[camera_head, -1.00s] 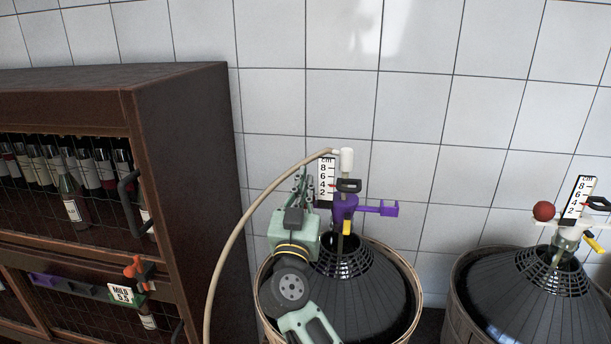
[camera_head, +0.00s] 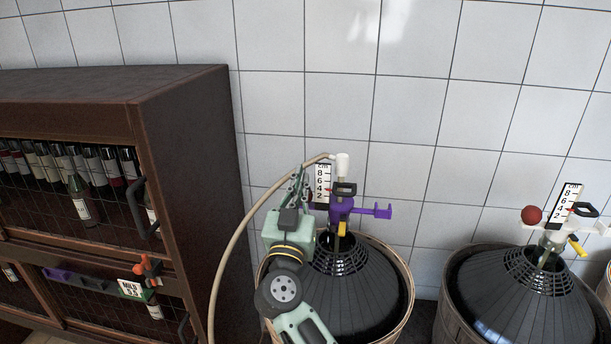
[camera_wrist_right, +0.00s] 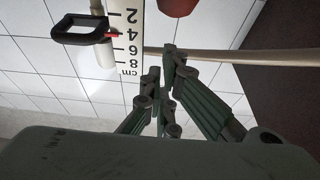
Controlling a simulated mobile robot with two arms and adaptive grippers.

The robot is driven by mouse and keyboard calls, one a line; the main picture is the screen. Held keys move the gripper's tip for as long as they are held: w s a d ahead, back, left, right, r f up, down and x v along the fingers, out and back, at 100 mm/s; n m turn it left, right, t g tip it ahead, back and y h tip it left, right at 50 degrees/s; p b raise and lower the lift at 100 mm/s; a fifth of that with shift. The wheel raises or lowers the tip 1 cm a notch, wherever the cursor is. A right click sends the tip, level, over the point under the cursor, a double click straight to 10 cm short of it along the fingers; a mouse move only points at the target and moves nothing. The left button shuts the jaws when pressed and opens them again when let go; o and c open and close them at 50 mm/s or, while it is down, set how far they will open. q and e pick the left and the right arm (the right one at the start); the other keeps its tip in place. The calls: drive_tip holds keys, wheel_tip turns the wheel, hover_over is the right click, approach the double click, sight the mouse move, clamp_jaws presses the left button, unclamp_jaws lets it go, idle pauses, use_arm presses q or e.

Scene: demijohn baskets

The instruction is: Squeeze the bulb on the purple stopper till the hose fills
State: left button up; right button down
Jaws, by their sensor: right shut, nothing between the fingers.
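The purple stopper (camera_head: 340,208) sits in the neck of the dark demijohn (camera_head: 362,290) in the middle basket, with a purple arm out to its right. A dark red bulb (camera_wrist_right: 177,6) shows partly at the top edge of the right wrist view; in the head view it is mostly hidden. My right gripper (camera_head: 301,180) is just left of the stopper and white scale (camera_head: 322,183). Its fingers (camera_wrist_right: 163,66) are shut and empty, apart from the bulb. A beige hose (camera_head: 245,226) arches left and down from a white fitting (camera_head: 342,163). My left gripper is out of view.
A second demijohn (camera_head: 520,300) with a red bulb (camera_head: 531,214), scale and yellow clip stands at the right. A dark wooden bottle cabinet (camera_head: 190,160) stands at the left. A tiled wall (camera_head: 430,100) is close behind.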

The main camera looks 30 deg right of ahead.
drive_tip(key=b+v, duration=0.1)
drive_tip(key=v, duration=0.6)
drive_tip(key=shift+a+f, duration=0.1)
drive_tip(key=shift+f, duration=0.05)
idle(1.1)
